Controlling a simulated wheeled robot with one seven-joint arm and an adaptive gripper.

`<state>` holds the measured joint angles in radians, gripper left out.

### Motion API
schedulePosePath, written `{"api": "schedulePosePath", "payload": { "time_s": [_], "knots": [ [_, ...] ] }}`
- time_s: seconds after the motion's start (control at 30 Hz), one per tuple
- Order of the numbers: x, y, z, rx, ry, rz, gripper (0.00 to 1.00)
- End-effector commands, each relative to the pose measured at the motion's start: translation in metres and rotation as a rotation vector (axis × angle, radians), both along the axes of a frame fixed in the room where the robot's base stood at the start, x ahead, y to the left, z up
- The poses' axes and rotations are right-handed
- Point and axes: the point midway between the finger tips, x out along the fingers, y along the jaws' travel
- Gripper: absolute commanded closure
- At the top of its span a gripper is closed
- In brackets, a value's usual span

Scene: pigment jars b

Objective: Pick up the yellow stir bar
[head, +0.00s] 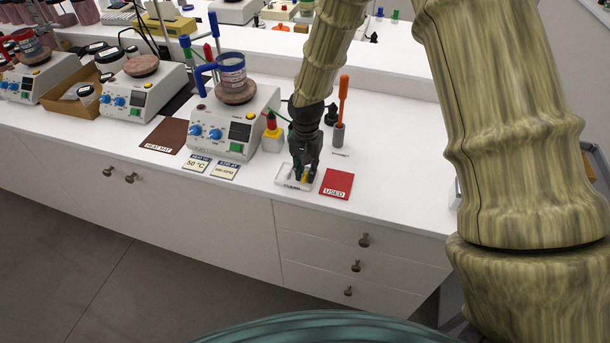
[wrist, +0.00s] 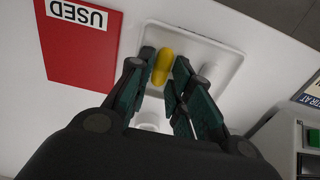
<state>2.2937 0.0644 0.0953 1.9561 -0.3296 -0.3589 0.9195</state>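The yellow stir bar (wrist: 162,66) is a small rounded rod at the shallow white tray. It also shows as a yellow spot under my gripper in the head view (head: 306,178). My gripper (wrist: 165,68) points down over the white tray (wrist: 222,62), with one fingertip on each side of the bar. The fingers are drawn in close to the bar. I cannot tell whether both touch it, or whether the bar rests on the tray or is just clear of it. The tray's near-left rim shows in the head view (head: 282,179).
A red card marked USED (head: 337,184) lies right of the tray. A holder with an orange-handled tool (head: 340,133) stands behind. A hot-plate stirrer (head: 235,125) with a jar (head: 232,72) and a red-and-yellow bottle (head: 272,133) stand left. The counter's front edge is close.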

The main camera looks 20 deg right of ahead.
Motion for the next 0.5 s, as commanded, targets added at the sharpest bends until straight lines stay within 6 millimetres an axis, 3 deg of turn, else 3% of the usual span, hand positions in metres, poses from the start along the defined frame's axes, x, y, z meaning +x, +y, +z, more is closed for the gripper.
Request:
{"api": "schedulePosePath", "payload": {
  "time_s": [0.13, 0.23, 0.5],
  "knots": [
    [0.0000, -0.0001, -0.0001, 0.000, 0.000, 0.000, 0.79],
    [-0.0001, -0.0002, 0.0000, 0.000, 0.000, 0.000, 0.92],
    [-0.0001, -0.0002, 0.0001, 0.000, 0.000, 0.000, 0.93]
  ]
}}
